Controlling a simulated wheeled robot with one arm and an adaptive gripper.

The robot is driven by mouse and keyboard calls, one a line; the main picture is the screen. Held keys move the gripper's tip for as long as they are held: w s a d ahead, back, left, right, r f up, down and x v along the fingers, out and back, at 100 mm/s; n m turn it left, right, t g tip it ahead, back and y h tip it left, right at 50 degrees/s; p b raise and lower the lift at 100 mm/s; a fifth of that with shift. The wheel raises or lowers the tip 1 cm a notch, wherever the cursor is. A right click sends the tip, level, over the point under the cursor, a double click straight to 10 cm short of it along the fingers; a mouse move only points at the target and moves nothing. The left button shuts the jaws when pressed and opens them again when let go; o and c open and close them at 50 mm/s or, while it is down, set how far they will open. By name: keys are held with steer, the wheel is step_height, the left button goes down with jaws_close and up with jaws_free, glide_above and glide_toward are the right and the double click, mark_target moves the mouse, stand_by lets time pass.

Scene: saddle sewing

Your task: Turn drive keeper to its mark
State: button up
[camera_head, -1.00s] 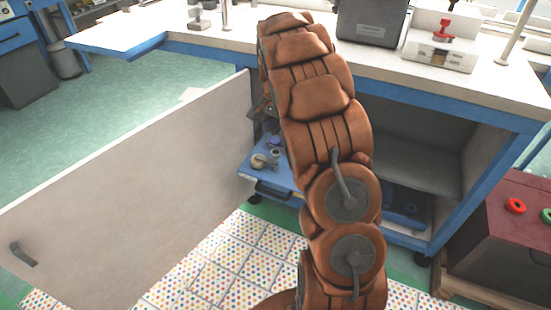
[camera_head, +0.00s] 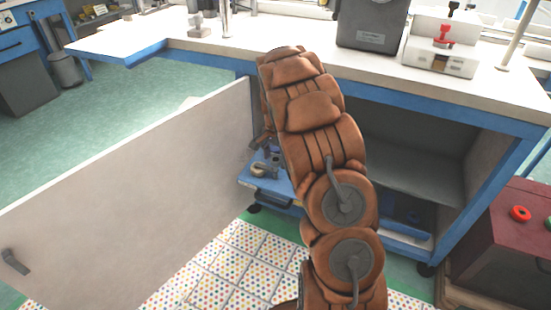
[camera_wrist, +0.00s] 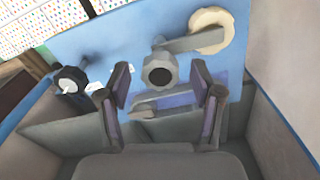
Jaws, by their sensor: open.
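In the wrist view, a dark grey faceted knob (camera_wrist: 159,71) stands on a blue panel (camera_wrist: 100,42), between and just beyond my gripper's fingertips (camera_wrist: 161,80). A cream round disc (camera_wrist: 212,22) with a grey bar across it lies up and right of the knob. I cannot tell which part is the drive keeper, and no mark is clear. My gripper is open, with nothing seen held. In the head view, my arm hides most of the gripper and of the blue shelf (camera_head: 272,190); the cream disc (camera_head: 259,171) shows small at its left.
A black knob (camera_wrist: 70,80) sits at the panel's left in the wrist view. Grey walls flank the space. In the head view, an open white door (camera_head: 130,190) stands left of the cabinet (camera_head: 410,150), under the white worktop (camera_head: 290,40). A maroon box (camera_head: 500,240) stands right.

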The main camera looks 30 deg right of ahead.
steer(key=shift+c, duration=0.4)
jaws_close()
